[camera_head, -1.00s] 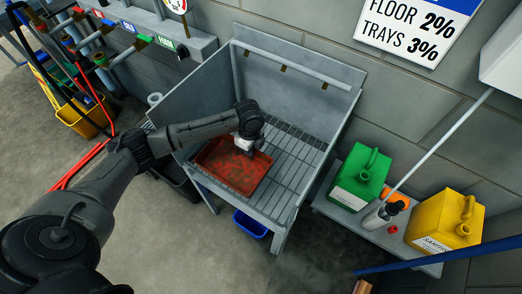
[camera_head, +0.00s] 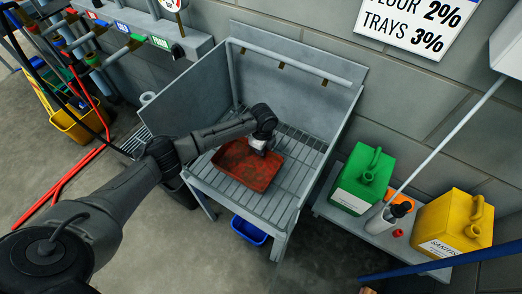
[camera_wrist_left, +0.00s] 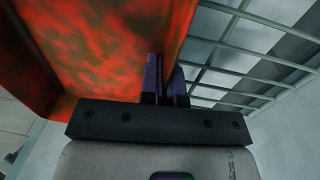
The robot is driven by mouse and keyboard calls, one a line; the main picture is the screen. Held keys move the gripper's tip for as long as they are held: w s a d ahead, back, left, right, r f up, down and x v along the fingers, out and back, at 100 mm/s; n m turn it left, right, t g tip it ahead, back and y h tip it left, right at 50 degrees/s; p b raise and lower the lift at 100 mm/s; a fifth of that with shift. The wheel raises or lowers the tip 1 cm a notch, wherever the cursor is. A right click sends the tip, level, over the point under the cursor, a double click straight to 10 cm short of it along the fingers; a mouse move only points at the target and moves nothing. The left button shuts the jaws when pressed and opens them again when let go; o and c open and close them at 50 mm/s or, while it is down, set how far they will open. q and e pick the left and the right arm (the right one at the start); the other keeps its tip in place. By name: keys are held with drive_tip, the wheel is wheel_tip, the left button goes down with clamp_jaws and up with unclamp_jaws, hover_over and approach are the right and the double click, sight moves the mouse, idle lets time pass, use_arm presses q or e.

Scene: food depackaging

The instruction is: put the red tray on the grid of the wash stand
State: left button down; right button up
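The red tray (camera_head: 240,170), blotched with dark stains, is over the front left part of the slatted grid (camera_head: 296,172) of the grey wash stand (camera_head: 311,94). It looks about level; I cannot tell whether it touches the grid or hangs just above it. My left gripper (camera_head: 258,148) is at the tray's far right side. In the left wrist view the tray (camera_wrist_left: 105,45) fills the upper left, and the two fingers (camera_wrist_left: 165,80) are close together around its rim, with grid bars (camera_wrist_left: 255,95) to the right. My right gripper is not in view.
The stand has high back and left walls. A blue bin (camera_head: 249,230) sits beneath it. A low shelf at right holds a green canister (camera_head: 359,181), a spray bottle (camera_head: 388,216) and a yellow canister (camera_head: 446,226). The grid right of the tray is bare.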

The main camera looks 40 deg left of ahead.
use_arm(q)
drive_tip(key=shift+f, duration=0.15)
drive_tip(key=c, duration=1.8)
unclamp_jaws()
drive_tip(key=shift+f, duration=0.1)
drive_tip(key=o, duration=0.4)
drive_tip(key=shift+o, duration=0.2)
wheel_tip(320, 180, up, 12)
drive_tip(key=w+p, duration=0.1)
drive_tip(key=p, duration=0.2)
